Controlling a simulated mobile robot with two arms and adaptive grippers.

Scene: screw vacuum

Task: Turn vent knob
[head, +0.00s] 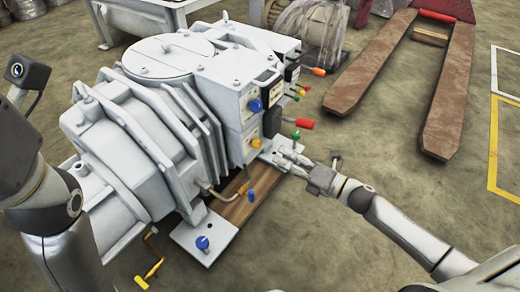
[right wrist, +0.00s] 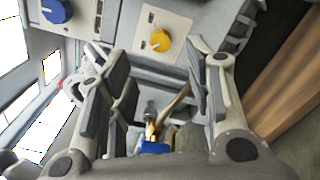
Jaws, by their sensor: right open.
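The large grey-white vacuum machine (head: 150,130) fills the left and middle of the head view. Its end panel carries a blue knob (head: 256,105) and a yellow knob (head: 255,142) below it. The yellow knob (right wrist: 160,40) also shows in the right wrist view, beyond the fingers, with the blue knob (right wrist: 57,11) at upper left. I cannot tell which knob is the vent knob. My right gripper (head: 279,157) is beside the panel's lower part, low and right of the yellow knob. Its fingers (right wrist: 155,80) are spread with no knob between them. My left gripper is out of view.
Red (head: 305,124) and orange (head: 318,71) handles stick out above my right gripper. A blue-handled valve (head: 251,195) and a blue knob (head: 202,243) stand low at the machine's base. A rusty pallet jack (head: 372,65) lies beyond; floor at lower right is clear.

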